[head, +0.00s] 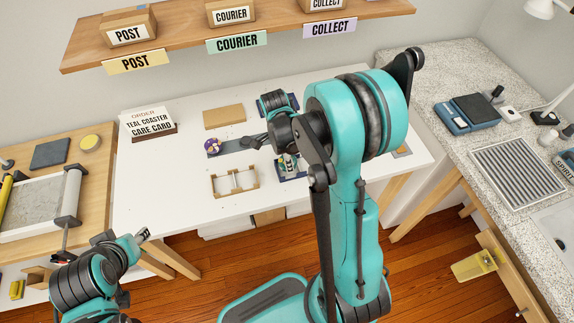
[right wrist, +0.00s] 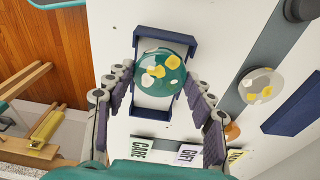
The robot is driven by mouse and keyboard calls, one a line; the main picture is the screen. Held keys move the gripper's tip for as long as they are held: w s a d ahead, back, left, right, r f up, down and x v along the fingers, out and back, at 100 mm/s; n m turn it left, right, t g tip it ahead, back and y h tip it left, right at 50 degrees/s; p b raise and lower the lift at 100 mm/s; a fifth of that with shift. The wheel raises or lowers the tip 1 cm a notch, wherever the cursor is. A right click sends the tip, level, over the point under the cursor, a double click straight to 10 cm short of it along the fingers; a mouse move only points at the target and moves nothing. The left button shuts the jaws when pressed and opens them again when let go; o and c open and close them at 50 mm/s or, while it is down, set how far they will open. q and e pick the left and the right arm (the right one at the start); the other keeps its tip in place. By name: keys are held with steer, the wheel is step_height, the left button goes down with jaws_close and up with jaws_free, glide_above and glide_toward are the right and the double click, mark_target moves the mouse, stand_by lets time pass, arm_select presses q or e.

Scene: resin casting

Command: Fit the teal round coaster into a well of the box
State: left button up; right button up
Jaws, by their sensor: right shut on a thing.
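The teal round coaster (right wrist: 161,72), with yellow and white flecks, is between the fingertips of my right gripper (right wrist: 163,76) in the right wrist view. The gripper is shut on it. The navy box (right wrist: 166,36) with a pale floor is directly behind the coaster in that view. The coaster covers the box's middle; I cannot tell how high it is above the floor. In the head view the box (head: 299,174) is partly hidden under my right gripper. My left gripper (head: 127,238) is at the lower left, away from the box; its opening is unclear.
A clear flecked coaster (right wrist: 261,86) lies on a grey strip (right wrist: 236,103) beside the box. Another navy piece (right wrist: 292,106) is farther right. Cards (right wrist: 189,153) lie nearby. A wooden frame (head: 235,182) stands left of the box. White tabletop (head: 170,185) is free at left.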

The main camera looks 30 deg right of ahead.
step_height(320, 180, down, 3)
steer(key=shift+b, duration=0.6)
steer(key=shift+f, duration=0.25)
steer(key=shift+r, duration=0.1)
steer(key=shift+f, duration=0.2)
steer(key=o, duration=1.2)
steer(key=shift+c, duration=0.2)
steer(key=shift+r, duration=0.1)
